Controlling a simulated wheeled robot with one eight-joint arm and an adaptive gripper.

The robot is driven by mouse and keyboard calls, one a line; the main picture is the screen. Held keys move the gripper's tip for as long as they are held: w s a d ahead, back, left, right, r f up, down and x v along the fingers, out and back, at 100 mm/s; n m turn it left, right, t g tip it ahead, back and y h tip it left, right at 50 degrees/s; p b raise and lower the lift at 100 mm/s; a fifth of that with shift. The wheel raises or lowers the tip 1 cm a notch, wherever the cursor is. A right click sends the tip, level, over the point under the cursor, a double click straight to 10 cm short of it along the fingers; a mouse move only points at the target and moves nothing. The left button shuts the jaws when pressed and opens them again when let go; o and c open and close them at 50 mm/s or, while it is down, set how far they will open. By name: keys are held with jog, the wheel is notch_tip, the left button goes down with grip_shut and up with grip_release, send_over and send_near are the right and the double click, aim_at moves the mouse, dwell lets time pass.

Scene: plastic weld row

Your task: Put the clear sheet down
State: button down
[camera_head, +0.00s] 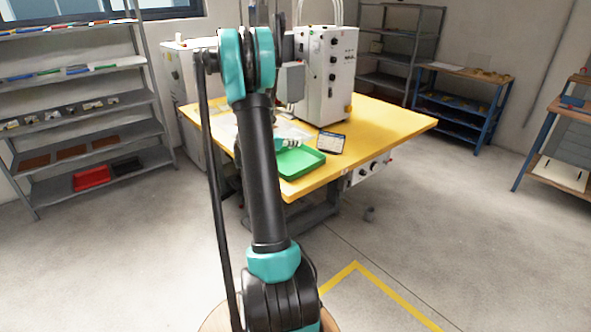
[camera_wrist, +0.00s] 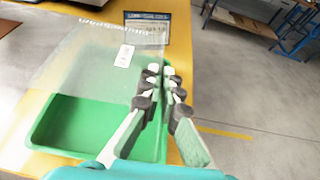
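The clear sheet (camera_wrist: 90,60) is see-through, with a small white label (camera_wrist: 124,56), and shows in the wrist view above the yellow table and the far part of the green tray (camera_wrist: 62,126). My gripper (camera_wrist: 161,70) is closed at the sheet's right edge, with its fingertips close together and the edge seemingly between them. I cannot tell exactly how high the sheet is or whether it touches the tray. In the head view, the green tray (camera_head: 300,164) lies at the table's near edge; my arm hides part of the gripper and sheet.
The yellow table (camera_head: 395,122) carries a white machine (camera_head: 324,75) at the back. Shelves (camera_head: 85,100) stand left. Floor right of the table is clear.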

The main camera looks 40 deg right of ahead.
notch_tip(320, 180, down, 13)
jog(key=shift+r, duration=0.15)
dwell(0.4)
jog(key=c, duration=2.1)
grip_release()
jog(key=shift+c, duration=0.2)
jog(key=shift+o, duration=0.7)
